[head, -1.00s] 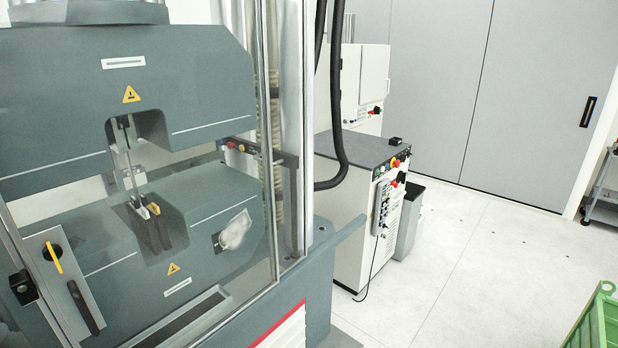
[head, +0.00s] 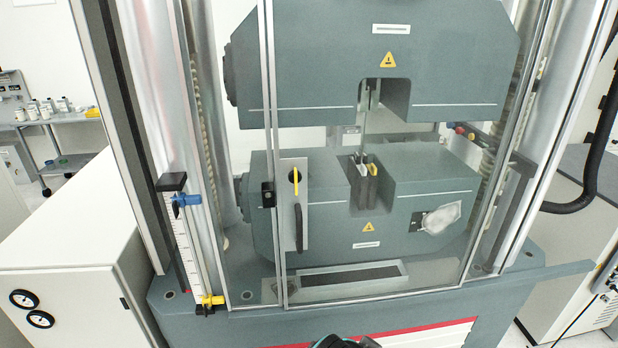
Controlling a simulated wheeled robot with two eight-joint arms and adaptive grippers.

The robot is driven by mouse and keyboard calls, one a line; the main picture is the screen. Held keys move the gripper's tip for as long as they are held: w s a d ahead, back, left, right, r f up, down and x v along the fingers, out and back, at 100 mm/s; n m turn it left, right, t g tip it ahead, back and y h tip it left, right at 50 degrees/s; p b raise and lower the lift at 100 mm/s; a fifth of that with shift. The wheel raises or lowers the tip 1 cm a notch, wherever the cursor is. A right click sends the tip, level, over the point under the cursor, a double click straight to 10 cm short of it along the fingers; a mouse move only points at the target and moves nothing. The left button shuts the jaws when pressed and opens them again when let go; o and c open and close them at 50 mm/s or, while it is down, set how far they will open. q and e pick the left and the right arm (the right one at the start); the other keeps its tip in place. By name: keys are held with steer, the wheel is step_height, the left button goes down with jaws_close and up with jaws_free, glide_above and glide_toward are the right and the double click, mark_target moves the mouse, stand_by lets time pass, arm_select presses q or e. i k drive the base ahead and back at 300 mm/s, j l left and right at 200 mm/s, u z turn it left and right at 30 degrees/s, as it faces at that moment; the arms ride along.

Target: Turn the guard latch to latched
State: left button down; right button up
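The guard latch (head: 297,184) is a small yellow lever on a pale metal plate (head: 287,215) at the left edge of the clear guard door. The lever stands nearly upright in the picture, its length running down from a dark pivot. A dark curved door handle (head: 299,229) is below it on the same plate. A small black block (head: 268,194) sits on the frame post just left of the plate. The guard door (head: 420,255) appears closed across the front of the machine. Only a dark, teal-edged part of mine shows at the bottom edge. No gripper fingers are visible.
Behind the guard are the grey upper crosshead (head: 450,55) and lower block (head: 325,228). A scale with a blue clamp (head: 186,200) and a yellow clamp (head: 208,300) stands left of the door. A white cabinet (head: 75,290) is at lower left, a black hose (head: 592,170) at right.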

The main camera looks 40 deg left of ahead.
mark_target(295, 176)
steer(key=u, duration=1.6)
